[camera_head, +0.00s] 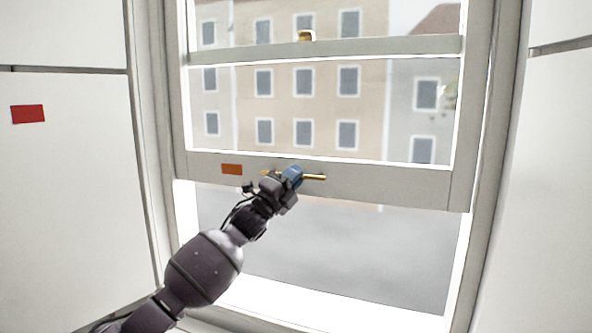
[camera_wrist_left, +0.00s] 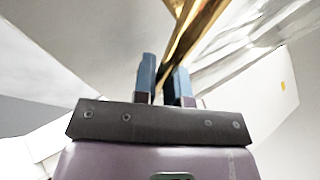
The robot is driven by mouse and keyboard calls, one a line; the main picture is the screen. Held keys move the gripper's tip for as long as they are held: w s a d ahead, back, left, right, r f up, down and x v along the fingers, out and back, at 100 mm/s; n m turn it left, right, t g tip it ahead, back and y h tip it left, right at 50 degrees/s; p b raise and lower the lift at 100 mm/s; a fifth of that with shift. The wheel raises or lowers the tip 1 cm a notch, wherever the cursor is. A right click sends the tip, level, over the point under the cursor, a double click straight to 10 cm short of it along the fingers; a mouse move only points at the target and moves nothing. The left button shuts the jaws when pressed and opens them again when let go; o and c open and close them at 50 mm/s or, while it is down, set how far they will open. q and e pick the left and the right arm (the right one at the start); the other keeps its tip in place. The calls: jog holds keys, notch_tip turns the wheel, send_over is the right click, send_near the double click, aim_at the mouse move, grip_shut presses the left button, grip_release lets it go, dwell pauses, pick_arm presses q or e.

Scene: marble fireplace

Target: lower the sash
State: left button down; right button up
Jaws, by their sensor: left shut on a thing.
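The white sash (camera_head: 400,180) is raised in its window frame, with an open gap between its bottom rail and the sill (camera_head: 330,304). A brass handle bar (camera_head: 315,177) is fixed on the bottom rail. My left gripper (camera_head: 291,176) is shut on the brass handle, and its fingers hide part of the bar. In the left wrist view, the handle (camera_wrist_left: 190,45) runs between the two blue fingertips (camera_wrist_left: 163,75). My right gripper is in neither view.
An orange patch (camera_head: 232,169) is on the bottom rail left of the handle. A brass latch (camera_head: 305,36) sits on the upper rail. A red patch (camera_head: 28,114) is on the wall at the left. The gap below the sash looks clear.

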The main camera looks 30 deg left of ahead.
pick_arm(q)
notch_tip(320, 180, down, 26)
jog(key=b, duration=0.8)
jog(key=shift+f+b, duration=0.2)
jog(key=shift+b, duration=0.15)
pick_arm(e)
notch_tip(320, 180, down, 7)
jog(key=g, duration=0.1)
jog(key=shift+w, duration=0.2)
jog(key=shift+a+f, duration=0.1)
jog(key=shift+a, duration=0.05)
pick_arm(q)
jog(key=c, duration=1.5)
grip_release()
jog(key=shift+r, duration=0.1)
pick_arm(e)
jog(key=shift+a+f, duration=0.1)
pick_arm(q)
jog(key=shift+o, duration=0.2)
jog(key=s+a+f+p, duration=0.1)
jog(key=s+a, duration=0.1)
jog(key=s, duration=0.6)
jog(key=s+a+f, duration=0.1)
jog(key=s, duration=0.7)
jog(key=shift+a+f+p, duration=0.3)
jog(key=shift+a+p, duration=0.05)
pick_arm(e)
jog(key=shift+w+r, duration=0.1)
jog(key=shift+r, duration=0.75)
